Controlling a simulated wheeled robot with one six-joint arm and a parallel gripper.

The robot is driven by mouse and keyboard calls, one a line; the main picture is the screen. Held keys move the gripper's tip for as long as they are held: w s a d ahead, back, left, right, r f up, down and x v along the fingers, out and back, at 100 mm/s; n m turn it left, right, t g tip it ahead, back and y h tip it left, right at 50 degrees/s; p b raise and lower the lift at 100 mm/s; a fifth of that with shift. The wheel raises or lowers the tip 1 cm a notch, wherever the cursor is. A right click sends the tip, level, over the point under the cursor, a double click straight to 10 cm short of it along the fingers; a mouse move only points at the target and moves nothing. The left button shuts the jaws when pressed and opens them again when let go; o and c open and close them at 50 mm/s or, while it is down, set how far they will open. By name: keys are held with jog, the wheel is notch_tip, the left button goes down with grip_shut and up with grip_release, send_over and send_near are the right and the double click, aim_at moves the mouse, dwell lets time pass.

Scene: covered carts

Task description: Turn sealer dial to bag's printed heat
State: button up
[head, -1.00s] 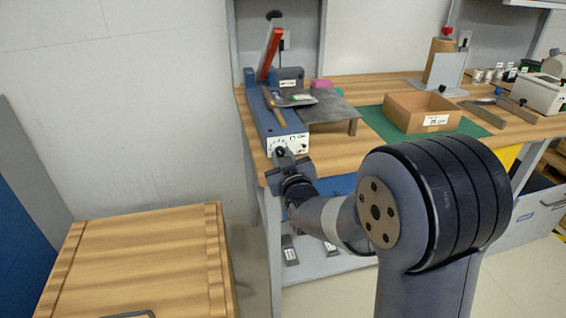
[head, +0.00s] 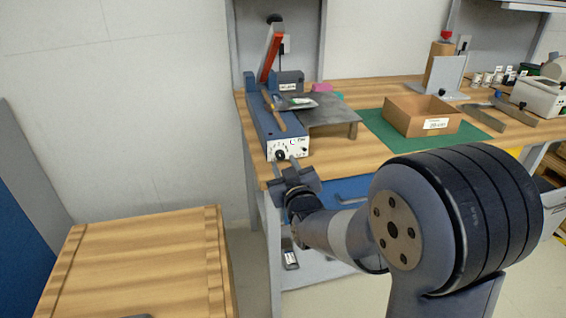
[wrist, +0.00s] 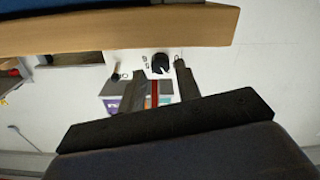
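The blue sealer (head: 268,128) stands at the left end of the workbench, its red lever (head: 270,52) raised. Its white front panel (head: 296,147) carries a black dial (head: 281,155); its setting is too small to read. The dial also shows in the wrist view (wrist: 160,63). My gripper (head: 287,167) is just in front of the panel, fingers apart and empty. In the wrist view the fingers (wrist: 160,85) are spread, with the dial beyond their tips, apparently untouched. A grey bag (head: 298,102) with a small label lies at the sealer; its print is unreadable.
A cardboard box (head: 422,116) sits on a green mat (head: 375,121) to the right. A grey stand (head: 335,112) is beside the sealer. The workbench's front edge (wrist: 120,30) shows close in the wrist view. A wooden crate (head: 140,262) stands at lower left.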

aim_at(280, 155)
jog(key=v, duration=0.8)
jog(key=shift+s, duration=0.1)
jog(key=x, duration=1.1)
jog(key=shift+p, duration=0.3)
jog(key=shift+s+d, duration=0.1)
jog(key=shift+s, duration=0.1)
